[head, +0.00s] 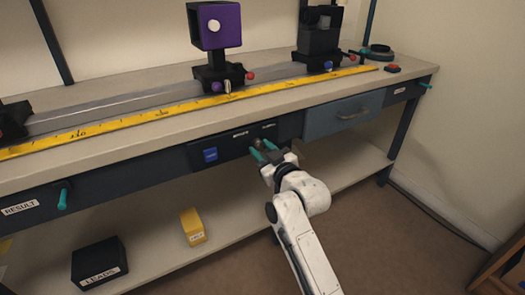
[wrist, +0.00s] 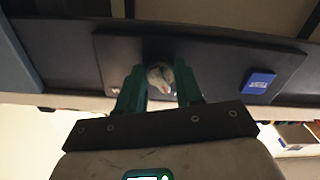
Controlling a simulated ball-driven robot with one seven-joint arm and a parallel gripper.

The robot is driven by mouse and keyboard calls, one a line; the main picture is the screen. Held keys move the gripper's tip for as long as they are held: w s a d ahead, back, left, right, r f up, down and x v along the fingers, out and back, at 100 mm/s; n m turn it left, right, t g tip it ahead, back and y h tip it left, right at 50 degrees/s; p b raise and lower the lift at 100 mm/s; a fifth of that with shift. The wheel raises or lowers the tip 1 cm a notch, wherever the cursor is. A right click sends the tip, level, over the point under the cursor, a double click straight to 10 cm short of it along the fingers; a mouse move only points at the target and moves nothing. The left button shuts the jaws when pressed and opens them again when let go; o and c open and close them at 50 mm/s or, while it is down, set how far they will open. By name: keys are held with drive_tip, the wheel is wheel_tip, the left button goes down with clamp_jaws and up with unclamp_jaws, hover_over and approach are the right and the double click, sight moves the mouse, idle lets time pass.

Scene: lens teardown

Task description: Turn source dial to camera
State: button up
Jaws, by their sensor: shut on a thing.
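The source dial (head: 257,143) is a small round knob on the dark panel (head: 225,152) at the bench's front edge. Small labels sit above it, too small to read. In the wrist view the dial (wrist: 160,76) shows as a pale, metallic knob with a small red mark, between the two teal fingers. My gripper (head: 260,152) reaches up to the panel from below right. In the wrist view my gripper (wrist: 160,92) has a finger on each side of the dial, shut on it. The fingers hide the dial's sides.
A blue label or button (head: 210,154) is left of the dial. A drawer (head: 344,115) is to the right. A black LEADS box (head: 99,262) and yellow box (head: 193,227) are on the lower shelf.

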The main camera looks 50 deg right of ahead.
drive_tip(key=shift+c, duration=0.8)
drive_tip(key=shift+r+p, duration=0.1)
drive_tip(key=shift+p, duration=0.25)
drive_tip(key=m+p, duration=0.3)
drive_tip(key=shift+a+r, duration=0.1)
drive_tip(key=shift+r, duration=0.05)
drive_tip(key=m+p, duration=0.2)
drive_tip(key=shift+m, duration=0.4)
drive_tip(key=m+p, duration=0.3)
drive_tip(key=shift+a, duration=0.1)
drive_tip(key=shift+m+p, duration=1.05)
drive_tip(key=shift+m, duration=0.45)
drive_tip(key=shift+f, duration=0.2)
